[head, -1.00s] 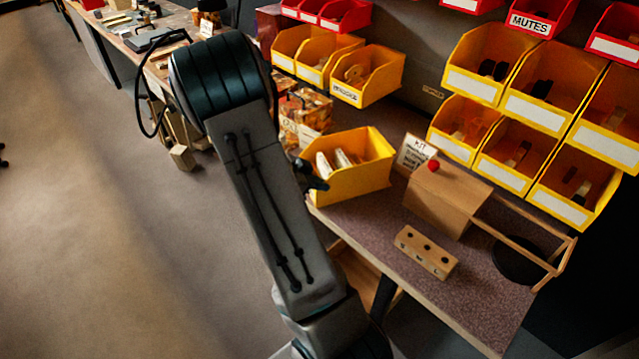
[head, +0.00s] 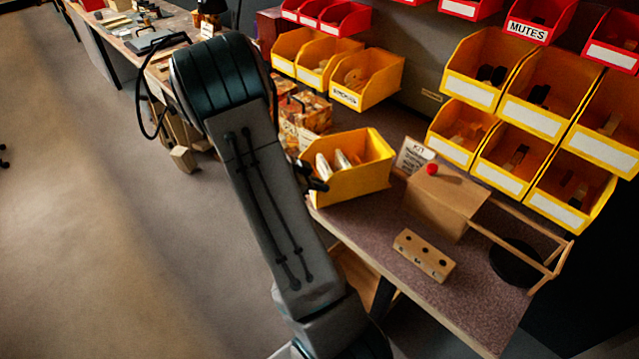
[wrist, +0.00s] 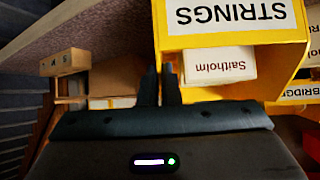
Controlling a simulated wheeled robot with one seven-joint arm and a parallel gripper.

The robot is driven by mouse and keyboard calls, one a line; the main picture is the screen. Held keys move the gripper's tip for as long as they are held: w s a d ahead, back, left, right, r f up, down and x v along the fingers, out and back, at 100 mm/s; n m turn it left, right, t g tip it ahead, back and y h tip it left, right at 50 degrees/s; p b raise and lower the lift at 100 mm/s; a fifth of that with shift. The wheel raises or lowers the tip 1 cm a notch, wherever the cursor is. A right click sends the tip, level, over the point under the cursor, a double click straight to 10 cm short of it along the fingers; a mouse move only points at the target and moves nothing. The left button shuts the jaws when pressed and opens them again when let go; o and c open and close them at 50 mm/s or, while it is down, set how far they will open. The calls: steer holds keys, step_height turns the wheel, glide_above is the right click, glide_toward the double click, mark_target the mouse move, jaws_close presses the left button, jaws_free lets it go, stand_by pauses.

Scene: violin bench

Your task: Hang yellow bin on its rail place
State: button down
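The yellow bin (head: 352,183) is at the left end of the speckled bench, open side up, with pale boxes inside. I cannot tell whether its base touches the bench. In the wrist view its front label (wrist: 228,14) reads STRINGS upside down, above a white Saitholm box (wrist: 220,66). My gripper (wrist: 161,82) has its two dark fingers nearly together at the bin's side edge, seemingly pinching that thin wall; the exact contact is hidden. The rail place appears as a gap with a small label (head: 432,94) between the left and right groups of hung bins.
Several yellow bins (head: 535,118) hang right of the gap, and another (head: 365,92) hangs left of it. Red bins hang above. On the bench (head: 375,225) stand a KIT card (head: 412,157), a wooden box (head: 443,205) with a red ball, a holed block (head: 424,256) and a wooden frame.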

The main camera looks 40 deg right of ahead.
steer(key=shift+r+p, duration=1)
steer(key=shift+p, duration=0.3)
